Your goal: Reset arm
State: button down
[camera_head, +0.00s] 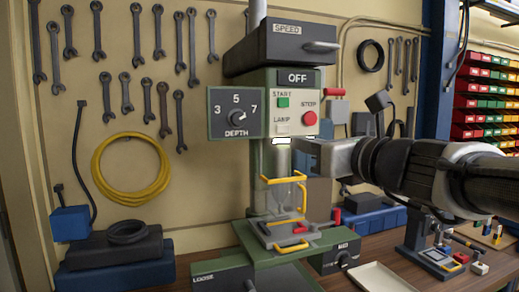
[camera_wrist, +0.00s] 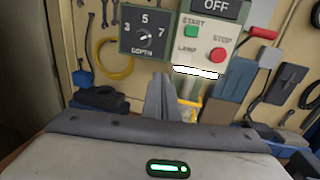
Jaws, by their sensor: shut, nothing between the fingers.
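My gripper (camera_head: 299,147) extends in from the right, in front of the green drill press (camera_head: 252,160). In the wrist view my gripper (camera_wrist: 164,82) has its fingers together, with nothing between them. The tips appear just below the press's control panel, near the lit white lamp strip (camera_head: 281,141); I cannot tell whether they touch. The panel has a green START button (camera_head: 283,102), a red STOP button (camera_head: 310,118) and an OFF sign (camera_head: 297,77). The depth dial (camera_head: 237,117) has its pointer toward 7.
A yellow guard (camera_head: 284,180) and a vise stand under the press head. A white tray (camera_head: 380,277) lies on the bench at the front. Blue boxes (camera_head: 115,272) stand at left. Wrenches and a yellow cable coil (camera_head: 132,198) hang on the wall. Coloured bins (camera_head: 489,100) fill the right.

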jog(key=s+a+f+n+g+h+p, duration=0.1)
jog(key=s+a+f+n+g+p, duration=0.35)
jog(key=n, duration=0.45)
jog(key=s+a+f+n+g+h+p, duration=0.1)
jog(key=s+f+n+g+p, duration=0.15)
jog(key=s+f+n, duration=0.5)
jog(key=s+d+f+n+g+h+p, duration=0.2)
jog(key=s+d+f+n+h, duration=0.4)
jog(key=s+d+n, duration=0.3)
jog(key=s+n+g, duration=0.1)
jog(key=n, duration=0.3)
jog(key=shift+d+n+p, duration=0.2)
jog(key=shift+n+p, duration=0.15)
